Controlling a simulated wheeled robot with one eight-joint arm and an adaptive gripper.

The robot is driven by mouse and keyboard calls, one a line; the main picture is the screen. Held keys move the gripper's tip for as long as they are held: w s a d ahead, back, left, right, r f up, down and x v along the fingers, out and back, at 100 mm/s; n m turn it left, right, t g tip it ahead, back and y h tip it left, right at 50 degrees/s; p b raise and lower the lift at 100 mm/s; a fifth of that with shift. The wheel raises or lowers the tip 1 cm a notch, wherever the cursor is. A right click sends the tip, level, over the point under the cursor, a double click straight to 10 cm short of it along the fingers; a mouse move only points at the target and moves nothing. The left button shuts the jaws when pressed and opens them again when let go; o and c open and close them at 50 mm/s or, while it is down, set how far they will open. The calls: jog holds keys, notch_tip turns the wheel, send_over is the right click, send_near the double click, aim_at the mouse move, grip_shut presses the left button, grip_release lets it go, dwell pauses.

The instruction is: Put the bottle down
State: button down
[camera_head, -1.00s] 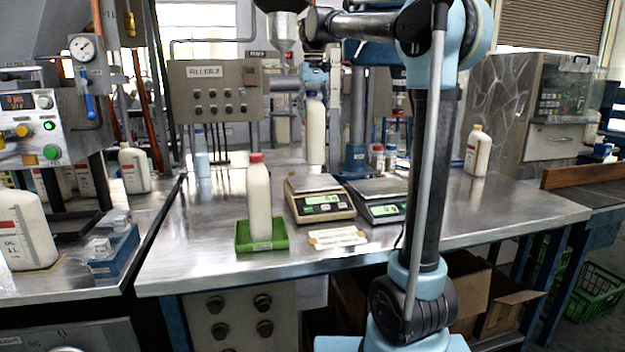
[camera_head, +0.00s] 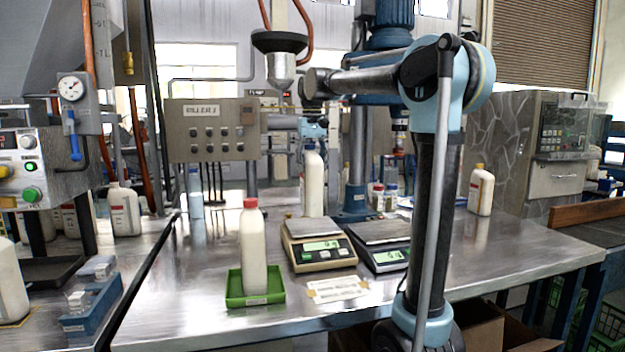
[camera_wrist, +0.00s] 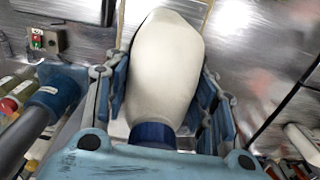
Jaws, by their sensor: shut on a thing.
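My gripper (camera_head: 313,140) is shut on a white bottle (camera_head: 313,187), which stands upright below it. In the wrist view the bottle (camera_wrist: 166,65) lies between the two blue-padded fingers of my gripper (camera_wrist: 163,85), with its blue cap (camera_wrist: 153,134) toward the palm. In the head view the bottle's base is just behind the left scale, at or near the steel table top (camera_head: 410,293). I cannot tell whether it touches the table.
A red-capped white bottle (camera_head: 253,245) stands in a green tray (camera_head: 262,299) at the front. Two scales (camera_head: 322,268) (camera_head: 391,262) and a label card (camera_head: 337,290) are beside it. A filling nozzle (camera_head: 280,70) hangs above, left of my gripper. A yellow-capped bottle (camera_head: 481,190) stands back right.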

aim_at(312, 174)
jog(key=shift+f, duration=2)
jog(key=c, duration=0.7)
grip_release()
notch_tip(312, 174, up, 12)
jog(key=shift+r, duration=0.1)
